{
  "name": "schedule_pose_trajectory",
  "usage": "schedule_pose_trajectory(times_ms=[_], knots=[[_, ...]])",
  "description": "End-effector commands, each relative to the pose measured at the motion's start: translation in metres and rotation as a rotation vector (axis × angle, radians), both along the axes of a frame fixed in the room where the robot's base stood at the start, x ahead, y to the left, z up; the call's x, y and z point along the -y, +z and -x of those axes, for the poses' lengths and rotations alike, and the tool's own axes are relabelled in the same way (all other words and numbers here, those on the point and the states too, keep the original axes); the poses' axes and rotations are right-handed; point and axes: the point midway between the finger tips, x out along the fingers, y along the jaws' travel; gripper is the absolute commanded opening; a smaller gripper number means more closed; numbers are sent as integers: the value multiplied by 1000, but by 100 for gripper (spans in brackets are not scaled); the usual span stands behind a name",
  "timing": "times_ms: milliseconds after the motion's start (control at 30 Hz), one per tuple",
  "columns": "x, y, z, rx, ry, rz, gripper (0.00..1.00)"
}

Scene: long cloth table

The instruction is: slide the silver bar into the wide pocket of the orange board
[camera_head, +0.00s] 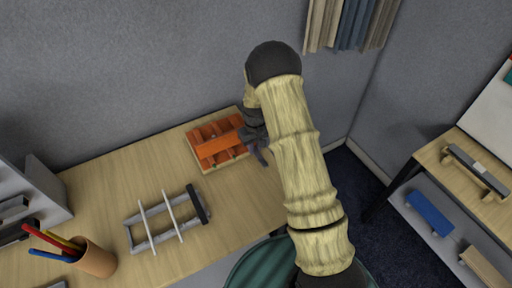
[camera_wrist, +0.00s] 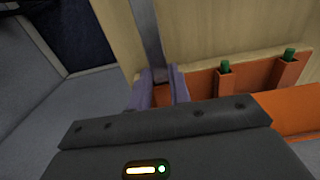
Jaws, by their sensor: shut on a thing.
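The orange board (camera_head: 207,132) lies at the back right of the wooden table, with raised orange strips across it. My gripper (camera_head: 262,153) is at its right end, and my arm hides part of that end. In the wrist view my gripper (camera_wrist: 160,88) is shut on a narrow grey strip, which looks like the silver bar (camera_wrist: 150,45). The bar's lower part is hidden between the fingers. The orange board (camera_wrist: 205,84) is right of the fingers there, with green-tipped pieces (camera_wrist: 225,67) in its pockets. I cannot tell whether the bar is inside the wide pocket.
A grey rack (camera_head: 138,237) with two pale rods lies on the table's middle. A cup of pens (camera_head: 96,260) and a grey organizer (camera_head: 45,185) stand at the left. A second table with a shelf (camera_head: 440,210) is at the right. Bare table surrounds the rack.

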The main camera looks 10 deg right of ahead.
Motion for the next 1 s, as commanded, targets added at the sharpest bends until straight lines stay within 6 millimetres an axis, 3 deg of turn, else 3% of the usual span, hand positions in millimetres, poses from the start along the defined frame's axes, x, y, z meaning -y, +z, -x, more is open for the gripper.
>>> schedule_pose_trajectory(times_ms=[433,467,567,1000], knots=[[-3,0,-9,1,1,1,0],[-3,1,-9,1,0,1,25],[-3,1,-9,3,1,-1,45],[-3,7,-9,3,1,0,45]])
